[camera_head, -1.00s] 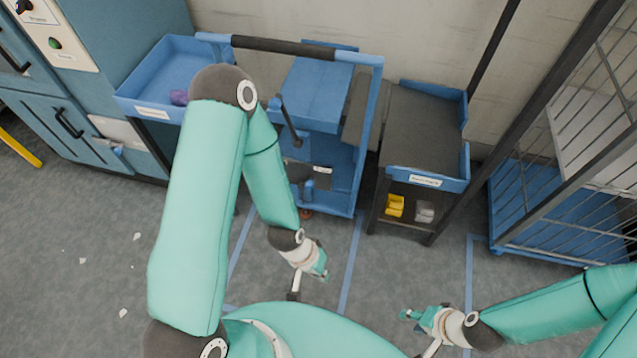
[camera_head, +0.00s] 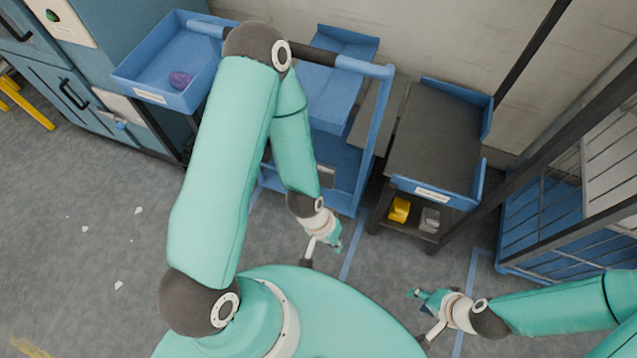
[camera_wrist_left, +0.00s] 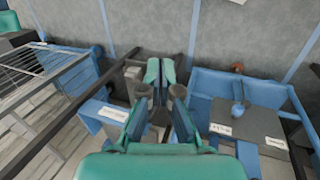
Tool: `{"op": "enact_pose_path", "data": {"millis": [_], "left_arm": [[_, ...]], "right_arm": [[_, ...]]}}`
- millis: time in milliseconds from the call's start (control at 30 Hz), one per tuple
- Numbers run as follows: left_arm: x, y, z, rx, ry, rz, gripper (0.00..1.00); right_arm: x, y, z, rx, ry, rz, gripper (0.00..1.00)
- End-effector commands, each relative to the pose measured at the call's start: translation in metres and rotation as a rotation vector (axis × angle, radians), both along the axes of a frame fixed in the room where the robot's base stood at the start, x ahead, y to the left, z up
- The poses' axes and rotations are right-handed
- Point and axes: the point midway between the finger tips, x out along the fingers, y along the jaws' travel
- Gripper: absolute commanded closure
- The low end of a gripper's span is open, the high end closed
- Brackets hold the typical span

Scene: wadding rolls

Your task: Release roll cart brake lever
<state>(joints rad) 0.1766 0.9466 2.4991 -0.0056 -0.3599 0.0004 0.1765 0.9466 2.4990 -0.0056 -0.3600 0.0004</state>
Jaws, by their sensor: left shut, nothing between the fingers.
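The blue roll cart (camera_head: 378,120) stands against the wall in the head view, partly behind my left arm. Its lower deck also shows in the left wrist view (camera_wrist_left: 262,121), with a small upright blue part (camera_wrist_left: 239,108) that may be the brake lever. In the head view my arm hides that area. My left gripper (camera_head: 336,241) is shut and empty, in front of the cart and apart from it. Its closed fingers (camera_wrist_left: 160,73) show in the left wrist view, left of the blue part. My right gripper (camera_head: 417,294) is at lower right, over the floor; its opening is unclear.
A dark-topped shelf (camera_head: 437,130) with blue edging stands right of the cart, with yellow (camera_head: 399,209) and grey bins below. A mesh cage (camera_head: 560,215) is at far right. Open floor lies at left.

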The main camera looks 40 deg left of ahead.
Motion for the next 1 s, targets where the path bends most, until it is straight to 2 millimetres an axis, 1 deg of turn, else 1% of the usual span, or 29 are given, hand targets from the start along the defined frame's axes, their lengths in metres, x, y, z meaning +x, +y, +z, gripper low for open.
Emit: {"op": "enact_pose_path", "data": {"millis": [67,167,267,367,467,500,567,600,667,700,767,800,900,1000], "left_arm": [[0.001,0.000,-0.001,0.000,-0.001,-0.003,1.00],[0.007,0.001,-0.009,0.000,-0.013,-0.027,1.00],[0.020,0.002,-0.028,0.000,-0.041,-0.097,1.00],[0.043,0.007,-0.055,0.003,-0.086,-0.222,1.00],[0.074,0.016,-0.086,0.019,-0.145,-0.396,1.00],[0.088,0.022,-0.098,0.030,-0.170,-0.476,1.00],[0.108,0.033,-0.115,0.052,-0.206,-0.600,1.00],[0.121,0.041,-0.124,0.068,-0.228,-0.685,1.00],[0.140,0.055,-0.137,0.097,-0.254,-0.810,1.00],[0.153,0.065,-0.144,0.118,-0.269,-0.891,1.00],[0.169,0.081,-0.153,0.150,-0.282,-1.010,1.00],[0.179,0.092,-0.156,0.172,-0.288,-1.082,1.00],[0.198,0.119,-0.161,0.222,-0.289,-1.242,1.00],[0.210,0.140,-0.161,0.257,-0.277,-1.363,1.00]], "right_arm": [[0.000,0.000,-0.001,0.000,0.000,0.000,0.60],[0.000,0.000,-0.010,0.000,0.000,0.000,0.60],[0.000,0.000,-0.029,0.000,0.000,0.000,0.60],[0.000,0.000,-0.060,0.000,0.000,0.000,0.60],[0.000,0.000,-0.098,0.000,0.000,0.000,0.60],[0.000,0.000,-0.115,0.000,0.000,0.000,0.60],[0.000,0.000,-0.140,0.000,0.000,0.000,0.60],[0.000,0.000,-0.156,0.000,0.000,0.000,0.60],[0.000,0.000,-0.180,0.000,0.000,0.000,0.60],[0.000,0.000,-0.195,0.000,0.000,0.000,0.60],[0.000,0.000,-0.217,0.000,0.000,0.000,0.60],[0.000,0.000,-0.231,0.000,0.000,0.000,0.60],[0.000,0.000,-0.260,0.000,0.000,0.000,0.60],[0.000,0.000,-0.280,0.000,0.000,0.000,0.60]]}}
